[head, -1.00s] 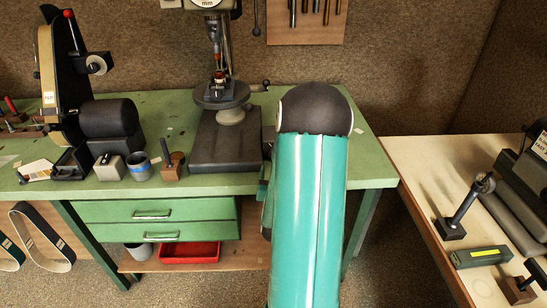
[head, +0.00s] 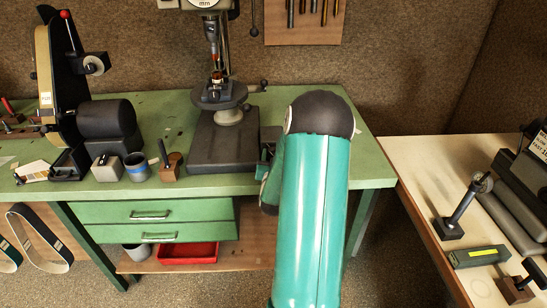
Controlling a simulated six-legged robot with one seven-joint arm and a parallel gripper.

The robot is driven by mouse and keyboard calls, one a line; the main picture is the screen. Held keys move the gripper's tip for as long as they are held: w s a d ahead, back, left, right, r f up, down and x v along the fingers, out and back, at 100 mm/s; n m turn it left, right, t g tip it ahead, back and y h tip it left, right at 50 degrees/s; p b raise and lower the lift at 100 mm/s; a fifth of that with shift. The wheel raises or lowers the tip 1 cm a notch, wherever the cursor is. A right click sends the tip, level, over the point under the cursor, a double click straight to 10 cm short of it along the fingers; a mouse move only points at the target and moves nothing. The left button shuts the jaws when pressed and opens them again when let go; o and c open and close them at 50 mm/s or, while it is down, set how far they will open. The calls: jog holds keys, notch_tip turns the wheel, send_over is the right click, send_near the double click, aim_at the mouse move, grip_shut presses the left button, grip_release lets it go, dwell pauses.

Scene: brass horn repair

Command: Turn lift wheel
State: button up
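The drill press stands at the middle back of the green bench, with a dark base (head: 222,142), a round table (head: 221,95) and a column. A short crank with a dark knob (head: 257,87) sticks out to the right of the round table; I cannot tell whether this is the lift wheel. No other wheel on the press shows clearly. My teal arm rises in front of the press's right side, with its dark joint over the bench. My gripper does not show; the arm's far end is largely hidden behind the teal link.
A belt grinder (head: 68,85) stands at the left of the green bench (head: 350,170). A grey cup (head: 138,167) and small blocks line the front edge. A red tray (head: 188,253) sits on the lower shelf. A pale table (head: 430,185) with tools stands at the right.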

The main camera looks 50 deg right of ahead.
jog(key=shift+c, duration=1.2)
jog(key=shift+m, duration=1.4)
jog(key=o, duration=1)
jog(key=shift+s+a, duration=0.1)
